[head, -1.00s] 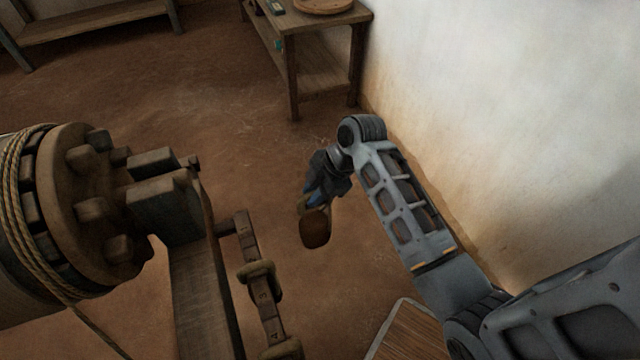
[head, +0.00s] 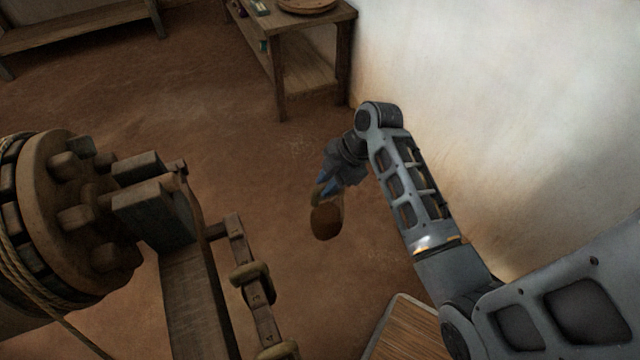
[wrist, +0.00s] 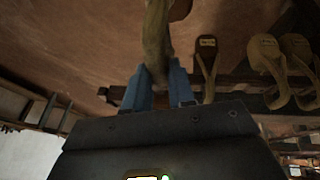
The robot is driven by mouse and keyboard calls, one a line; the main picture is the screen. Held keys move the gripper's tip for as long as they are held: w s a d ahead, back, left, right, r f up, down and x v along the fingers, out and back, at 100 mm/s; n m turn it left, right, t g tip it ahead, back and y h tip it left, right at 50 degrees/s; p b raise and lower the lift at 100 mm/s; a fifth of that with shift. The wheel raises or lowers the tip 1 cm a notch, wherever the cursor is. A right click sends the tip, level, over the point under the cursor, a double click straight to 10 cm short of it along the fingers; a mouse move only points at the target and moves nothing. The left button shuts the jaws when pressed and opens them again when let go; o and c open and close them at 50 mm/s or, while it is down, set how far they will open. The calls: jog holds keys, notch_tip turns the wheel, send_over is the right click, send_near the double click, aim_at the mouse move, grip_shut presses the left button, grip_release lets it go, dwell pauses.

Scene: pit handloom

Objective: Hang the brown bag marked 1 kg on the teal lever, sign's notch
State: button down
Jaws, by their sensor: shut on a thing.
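My gripper (head: 324,189) has blue fingers and is shut on the strap of a brown bag (head: 326,221). The bag hangs below the fingers in the head view, clear of the floor, between the loom and the white wall. In the wrist view the strap (wrist: 157,45) runs between the two blue fingers (wrist: 160,86), and the bag body is mostly cut off at the top edge. No weight mark can be read on the held bag. I cannot make out a teal lever or a sign with a notch in either view.
A wooden drum (head: 75,205) with pegs and rope stands at left. A wooden bar with loops (head: 252,285) stands beside it. More brown bags (wrist: 265,52) hang at right in the wrist view. A small table (head: 318,18) stands behind. Open floor lies between.

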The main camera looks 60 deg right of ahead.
jog(key=shift+s+d+r+p, duration=0.3)
jog(key=shift+s+d, duration=0.25)
jog(key=shift+d, duration=0.3)
jog(key=shift+s+d+r+p, duration=0.25)
jog(key=shift+s+d, duration=0.25)
jog(key=shift+d, duration=0.35)
